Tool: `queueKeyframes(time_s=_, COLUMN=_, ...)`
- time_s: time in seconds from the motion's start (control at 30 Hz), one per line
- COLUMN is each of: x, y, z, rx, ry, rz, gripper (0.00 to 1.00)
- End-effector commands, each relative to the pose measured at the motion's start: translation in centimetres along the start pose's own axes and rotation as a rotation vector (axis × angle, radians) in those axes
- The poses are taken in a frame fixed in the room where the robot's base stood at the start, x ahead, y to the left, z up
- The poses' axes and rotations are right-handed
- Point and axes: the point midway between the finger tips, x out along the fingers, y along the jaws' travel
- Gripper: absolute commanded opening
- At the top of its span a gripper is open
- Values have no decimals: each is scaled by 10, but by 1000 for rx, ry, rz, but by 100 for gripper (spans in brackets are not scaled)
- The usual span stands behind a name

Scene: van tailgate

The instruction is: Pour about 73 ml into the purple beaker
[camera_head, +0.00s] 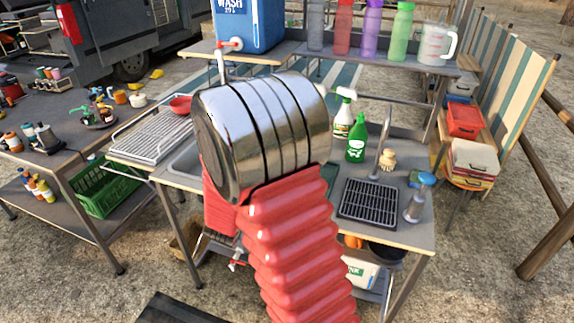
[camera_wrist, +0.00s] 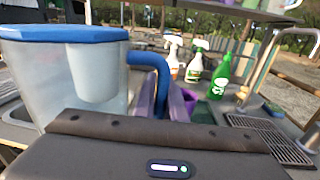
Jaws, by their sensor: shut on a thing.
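A pitcher (camera_wrist: 98,75) with clear, frosted-looking walls, a blue lid and a blue handle (camera_wrist: 158,66) fills the left of the wrist view. It looks close to upright. My gripper (camera_wrist: 167,104) is shut on the handle, which runs down between purple parts at its front. Another purple surface (camera_wrist: 189,96) shows just right of the handle; I cannot tell whether it is the purple beaker or part of my gripper. The pitcher's water level is not clear. In the head view my red and silver arm hides the gripper, the pitcher and the middle of the sink table.
Spray bottles (camera_wrist: 172,58) and a green soap bottle (camera_head: 356,140) stand beyond. A black drain grid (camera_head: 368,200) and tap (camera_head: 384,135) are at right. A dish rack (camera_head: 152,135) and red bowl (camera_head: 181,104) are at left. The back shelf (camera_head: 385,60) holds bottles and a clear jug (camera_head: 436,44).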

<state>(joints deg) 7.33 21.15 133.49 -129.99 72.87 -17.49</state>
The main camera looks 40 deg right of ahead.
Motion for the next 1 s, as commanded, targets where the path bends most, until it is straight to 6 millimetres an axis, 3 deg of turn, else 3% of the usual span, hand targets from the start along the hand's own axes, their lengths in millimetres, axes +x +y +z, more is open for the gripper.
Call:
queueKeyframes(time_s=0.5, x=-55, y=119, z=20, rx=-11, ry=0, rz=333, gripper=0)
queueKeyframes(time_s=1.0, x=-135, y=208, z=40, rx=-23, ry=3, rz=598, gripper=0)
